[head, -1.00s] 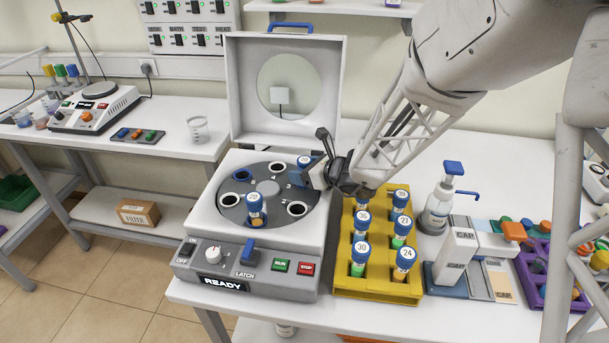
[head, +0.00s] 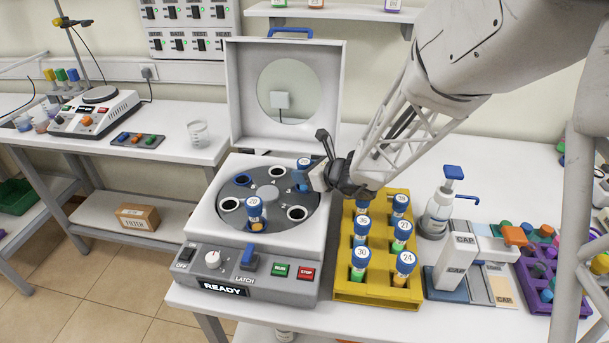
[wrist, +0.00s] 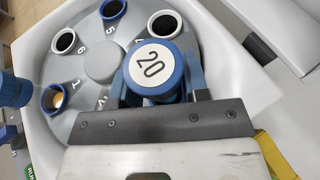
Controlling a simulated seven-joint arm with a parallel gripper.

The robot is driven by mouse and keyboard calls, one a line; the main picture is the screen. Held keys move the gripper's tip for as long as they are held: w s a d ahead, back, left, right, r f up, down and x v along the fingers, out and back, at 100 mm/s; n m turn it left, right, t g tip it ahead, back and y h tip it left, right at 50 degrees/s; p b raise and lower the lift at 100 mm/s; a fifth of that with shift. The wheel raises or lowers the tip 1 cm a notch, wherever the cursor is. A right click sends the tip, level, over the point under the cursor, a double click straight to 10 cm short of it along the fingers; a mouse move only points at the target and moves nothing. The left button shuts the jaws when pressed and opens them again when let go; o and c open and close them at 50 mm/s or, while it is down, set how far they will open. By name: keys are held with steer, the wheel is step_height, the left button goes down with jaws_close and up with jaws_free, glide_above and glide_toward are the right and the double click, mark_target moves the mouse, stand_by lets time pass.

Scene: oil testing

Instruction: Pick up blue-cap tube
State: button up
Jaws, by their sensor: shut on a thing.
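The centrifuge lid (head: 285,95) stands open behind the rotor. A yellow rack (head: 377,292) with several blue-cap tubes is to the right. A pump bottle (head: 438,210), a cap station (head: 456,255) and a purple rack (head: 552,300) stand further right.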

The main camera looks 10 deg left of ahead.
step_height(320, 180, up, 9)
steer(key=shift+r, duration=0.1)
stand_by(0.4)
stand_by(0.5)
steer(key=shift+w+d+r, duration=0.2)
steer(key=shift+w+r, duration=0.1)
steer(key=shift+w, duration=0.1)
steer(key=w+d+r+m+t+h, duration=0.4)
steer(key=w+d+r+m+t, duration=0.15)
steer(key=w+d+r, duration=0.55)
steer(key=w+d+f+m+t+h, duration=0.1)
steer(key=w+d+f+m+h, duration=0.2)
steer(key=d, duration=0.6)
steer(key=w+d+f+m+t+h, duration=0.1)
steer(key=w+d+f+m+h, duration=0.3)
steer(key=w+d+f, duration=0.3)
steer(key=shift+w+d+f+h, duration=0.4)
steer(key=shift+d+h, duration=0.1)
steer(key=shift+d, duration=0.6)
